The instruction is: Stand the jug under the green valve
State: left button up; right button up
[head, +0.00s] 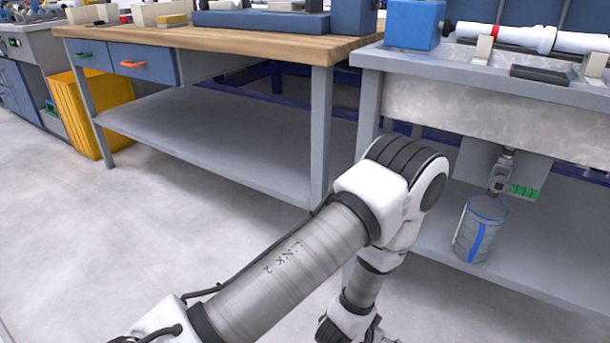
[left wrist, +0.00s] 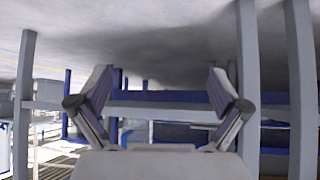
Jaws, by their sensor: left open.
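The jug (head: 480,230) is a grey see-through cylinder with a blue rim and a blue vertical stripe. It stands upright on the lower shelf at the right of the head view. The valve (head: 501,172) is a grey metal tap with a green handle (head: 524,192), hanging from the sink bench. Its outlet appears just above the jug's mouth. My left gripper (left wrist: 160,85) is open and empty in the left wrist view, its fingers spread apart. In the head view its fingers are not clearly visible below my bent arm. My right gripper is not in view.
A grey sink bench (head: 480,100) overhangs the lower shelf (head: 540,265). A wood-topped workbench (head: 210,45) stands left of it, its leg close to my elbow. A yellow bin (head: 85,115) is farther left. The floor at left is clear.

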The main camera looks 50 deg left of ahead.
pick_arm(q)
jog(key=s+f+g, duration=0.4)
jog(key=s, duration=0.7)
jog(key=s+a+f+g, duration=0.1)
jog(key=s+f+g, duration=0.3)
jog(key=s, duration=0.7)
jog(key=shift+s+a+n+g, duration=0.2)
jog(key=shift+a+n+g, duration=0.1)
jog(key=shift+g, duration=0.1)
